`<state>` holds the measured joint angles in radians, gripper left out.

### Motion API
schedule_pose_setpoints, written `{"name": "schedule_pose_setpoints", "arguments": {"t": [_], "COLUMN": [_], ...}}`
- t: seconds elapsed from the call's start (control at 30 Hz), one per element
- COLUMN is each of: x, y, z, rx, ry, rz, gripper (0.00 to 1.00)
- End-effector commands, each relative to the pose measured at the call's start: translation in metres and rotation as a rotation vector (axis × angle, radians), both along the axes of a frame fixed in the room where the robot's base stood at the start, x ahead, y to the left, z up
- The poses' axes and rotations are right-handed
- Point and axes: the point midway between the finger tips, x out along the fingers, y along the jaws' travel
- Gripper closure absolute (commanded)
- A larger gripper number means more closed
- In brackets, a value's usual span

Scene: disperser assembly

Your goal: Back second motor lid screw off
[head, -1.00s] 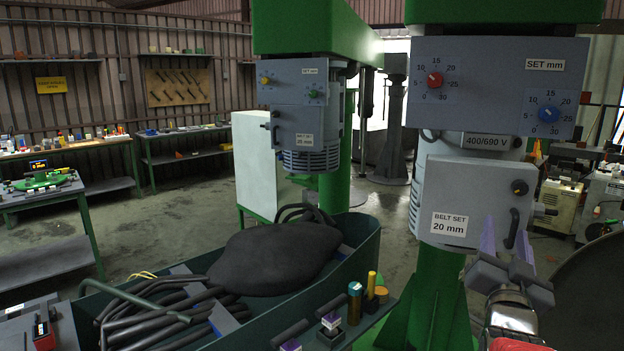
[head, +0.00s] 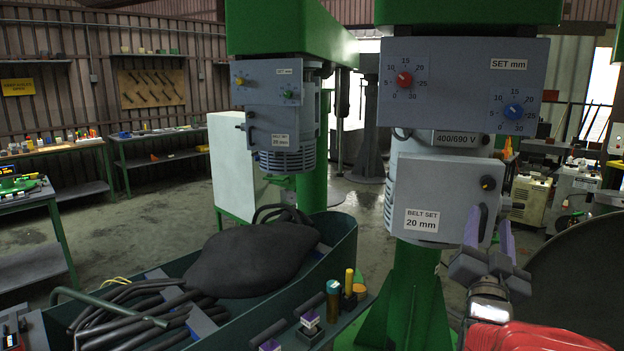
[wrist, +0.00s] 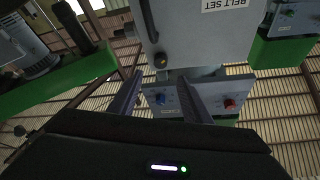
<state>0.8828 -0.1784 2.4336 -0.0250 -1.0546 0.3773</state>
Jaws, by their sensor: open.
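The near motor's lid (head: 446,198) is a grey box front labelled BELT SET 20 mm. A dark round screw knob (head: 488,183) sits at its upper right, above a dark upright handle (head: 483,222). My gripper (head: 489,226) is open and empty, its two purple-grey fingers pointing up, just below the knob and in front of the handle area. In the wrist view the fingers (wrist: 160,82) stand apart, with the dark knob (wrist: 161,61) just beyond and roughly between the tips. I cannot tell the exact gap, but no grip on the knob shows.
Above the lid is a grey panel (head: 455,85) with red and blue dials. A second motor unit (head: 278,110) stands further back left. A green bin (head: 335,245) with hoses and a dark sack lies left, and a large dark round surface (head: 580,270) lies lower right.

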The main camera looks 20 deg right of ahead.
Motion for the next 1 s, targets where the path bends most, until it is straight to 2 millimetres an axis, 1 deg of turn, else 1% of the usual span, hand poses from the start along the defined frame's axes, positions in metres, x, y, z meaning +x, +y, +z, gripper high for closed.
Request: {"name": "schedule_pose_setpoints", "arguments": {"t": [0.1, 0.6, 0.8, 1.0], "x": [0.012, 0.056, 0.066, 0.067], "y": [-0.014, -0.066, -0.078, -0.080], "z": [0.007, 0.033, 0.039, 0.041], "rx": [-0.001, -0.001, 0.000, 0.000], "ry": [-0.001, 0.000, 0.000, 0.000], "rz": [0.000, -0.002, -0.002, -0.002], "gripper": [0.56, 0.56, 0.56, 0.56]}}
